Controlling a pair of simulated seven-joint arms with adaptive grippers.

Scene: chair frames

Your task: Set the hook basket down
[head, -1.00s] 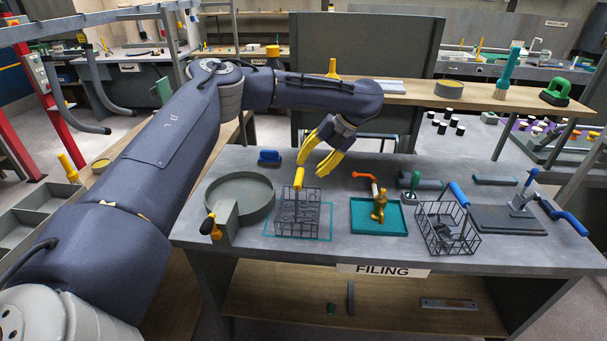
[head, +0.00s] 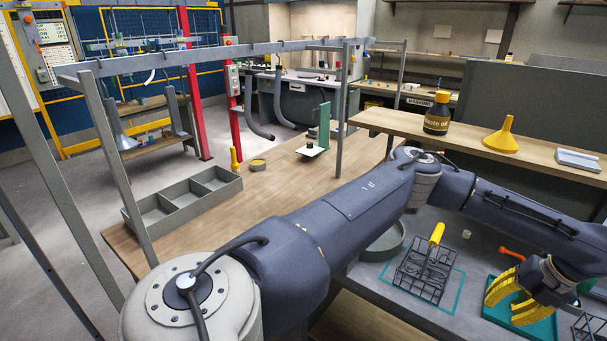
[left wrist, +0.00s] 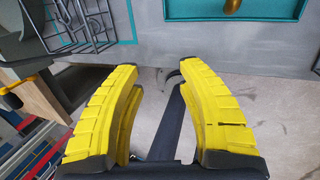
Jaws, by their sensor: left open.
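A dark wire basket with a yellow handle (head: 424,268) stands upright on the grey bench inside a teal outline. I take it for the hook basket; thin wire shapes show inside it. My left gripper (head: 502,304) has yellow fingers, is open and empty, and shows to the right of the basket, in front of the teal tray (head: 545,330). In the left wrist view the open fingers (left wrist: 158,68) hold nothing. Part of the basket (left wrist: 78,22) shows at upper left there, apart from the fingers. My right gripper is not in view.
A round grey pan (head: 385,243) is partly hidden behind my left arm. A raised wooden shelf (head: 450,140) behind the bench bears a yellow-capped bottle (head: 437,114) and yellow funnel (head: 503,135). A divided grey tray (head: 185,200) lies on the wooden table at left.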

